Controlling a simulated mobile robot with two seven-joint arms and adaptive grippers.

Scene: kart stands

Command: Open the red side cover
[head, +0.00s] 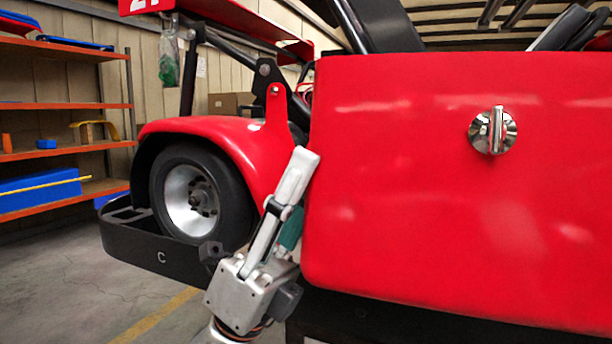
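The red side cover (420,200) fills the right half of the head view. It is a large glossy panel on the side of the kart, and it looks closed. A round chrome latch (493,131) with an upright grip bar sits on its upper right part. My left gripper (303,160) is at the cover's left edge, with its light grey finger pointing up and slightly right. The fingertip overlaps the edge in the picture; I cannot tell if it touches. The other finger is not clearly visible, so its opening is unclear. My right gripper is not in view.
A red fender (215,130) and black wheel (200,195) are just left of my gripper, with a black bumper (150,245) below. A shelf (75,105) with blue items stands at far left. The floor (60,290) at lower left is clear.

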